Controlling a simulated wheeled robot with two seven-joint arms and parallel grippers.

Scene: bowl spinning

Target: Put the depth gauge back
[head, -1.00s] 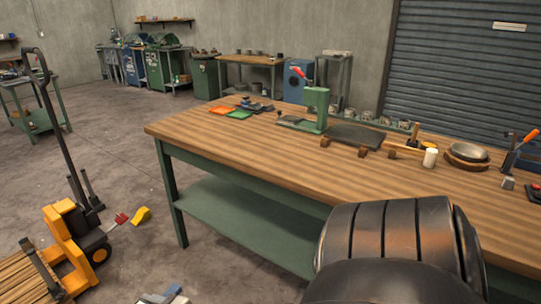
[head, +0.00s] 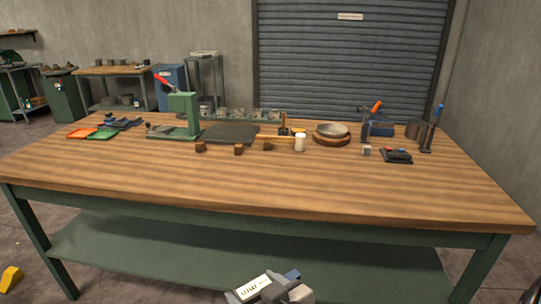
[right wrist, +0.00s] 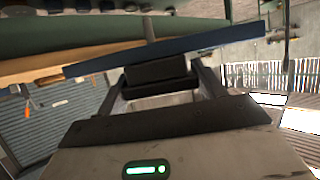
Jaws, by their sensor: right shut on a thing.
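My right gripper (head: 270,290) shows at the bottom edge of the head view, in front of the workbench and below its top. In the right wrist view, its two fingers (right wrist: 155,84) are shut on a dark block (right wrist: 157,70) that joins a long blue bar (right wrist: 185,52). I take this blue and dark piece to be the depth gauge. The bar lies across the fingertips, slightly tilted. In the head view only a small blue part shows beside the gripper. My left gripper is not in view.
The wooden workbench (head: 260,183) has a clear front half.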

